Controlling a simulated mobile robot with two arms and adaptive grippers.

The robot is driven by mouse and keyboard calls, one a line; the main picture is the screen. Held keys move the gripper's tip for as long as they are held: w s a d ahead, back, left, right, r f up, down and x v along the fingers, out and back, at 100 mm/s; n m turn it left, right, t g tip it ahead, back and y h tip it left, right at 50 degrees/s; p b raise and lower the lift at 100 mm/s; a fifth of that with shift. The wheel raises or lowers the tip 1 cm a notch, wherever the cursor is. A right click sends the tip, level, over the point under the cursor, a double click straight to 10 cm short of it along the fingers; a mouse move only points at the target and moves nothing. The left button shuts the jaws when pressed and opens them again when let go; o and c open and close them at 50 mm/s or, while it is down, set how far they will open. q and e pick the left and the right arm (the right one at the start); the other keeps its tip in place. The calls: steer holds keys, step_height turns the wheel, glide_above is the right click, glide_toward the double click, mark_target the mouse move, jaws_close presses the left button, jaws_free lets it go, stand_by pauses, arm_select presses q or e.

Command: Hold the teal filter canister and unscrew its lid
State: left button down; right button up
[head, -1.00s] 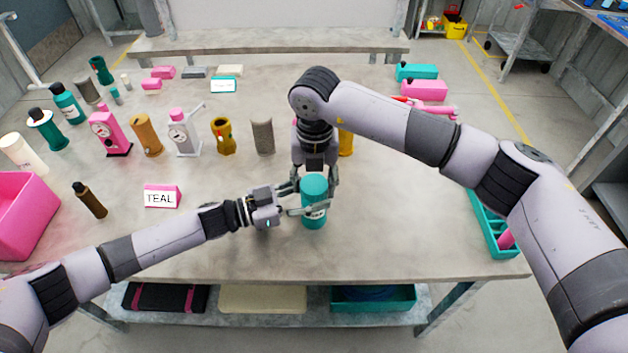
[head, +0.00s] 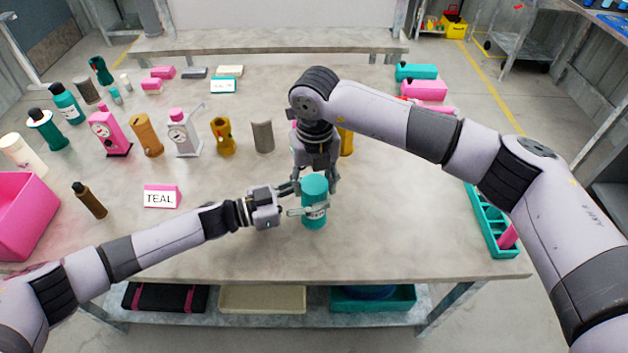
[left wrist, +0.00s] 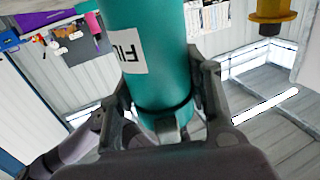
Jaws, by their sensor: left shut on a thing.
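The teal filter canister (head: 314,222) stands upright near the front middle of the table. My left gripper (head: 309,211) comes in from the left and is shut around the canister's side. In the left wrist view the canister (left wrist: 160,70) fills the space between the fingers, with its white label upside down and a dark seam ring near the bottom. The teal lid (head: 314,184) is on top of the canister. My right gripper (head: 316,180) points down over the lid with a finger on either side. I cannot tell whether its fingers touch the lid.
Several pumps and cylinders stand behind. A pink bin (head: 25,225) is at the left edge, a teal tray (head: 484,232) at the right.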

steer(key=o, duration=0.4)
steer(key=shift+s+r, duration=0.1)
steer(key=shift+r, duration=2.15)
arm_select(q)
steer(key=c, duration=0.8)
jaws_free()
steer(key=shift+o, duration=0.2)
